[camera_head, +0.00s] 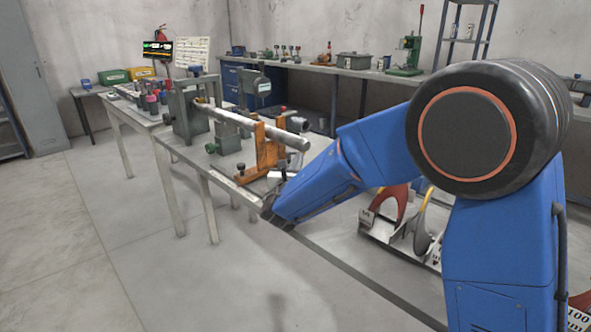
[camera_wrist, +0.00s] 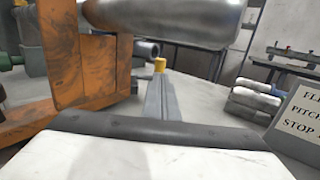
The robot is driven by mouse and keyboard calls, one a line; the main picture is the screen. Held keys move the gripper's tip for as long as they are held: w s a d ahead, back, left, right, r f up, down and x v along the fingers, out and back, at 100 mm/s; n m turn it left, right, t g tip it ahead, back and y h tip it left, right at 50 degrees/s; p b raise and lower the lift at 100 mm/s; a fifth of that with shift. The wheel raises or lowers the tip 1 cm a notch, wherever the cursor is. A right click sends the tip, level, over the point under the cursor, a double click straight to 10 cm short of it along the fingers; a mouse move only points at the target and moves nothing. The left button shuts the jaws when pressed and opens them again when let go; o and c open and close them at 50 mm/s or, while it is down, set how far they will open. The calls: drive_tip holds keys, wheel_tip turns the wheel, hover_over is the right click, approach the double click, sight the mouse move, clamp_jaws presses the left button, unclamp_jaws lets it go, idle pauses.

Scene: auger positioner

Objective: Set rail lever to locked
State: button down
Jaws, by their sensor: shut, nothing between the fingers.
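The auger positioner stands on the near table, with a long metal tube (camera_head: 250,124) resting across grey-green frames and an orange support (camera_head: 266,150). My gripper (camera_wrist: 160,84) is shut and empty, its two grey fingers together, pointing forward below the tube (camera_wrist: 170,20) and right of the orange support (camera_wrist: 85,75). A small yellow cap (camera_wrist: 159,65) shows right at the fingertips; it may be the rail lever's end, but I cannot tell, nor whether the fingers touch it. The lever's body and position cannot be made out. In the head view my gripper is small beside the orange support.
A printed sign (camera_wrist: 300,118) and a stack of grey pieces (camera_wrist: 256,98) stand close on the right in the wrist view. The tube hangs just above my fingers. A back workbench (camera_head: 330,70) carries tools. The floor left of the table is clear.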

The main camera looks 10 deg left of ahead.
drive_tip(key=shift+w+d+r, duration=0.1)
drive_tip(key=shift+w, duration=1.25)
drive_tip(key=shift+w+d+r, duration=0.1)
drive_tip(key=shift+w, duration=1.25)
drive_tip(key=shift+w+d, duration=0.4)
drive_tip(key=shift+w, duration=0.45)
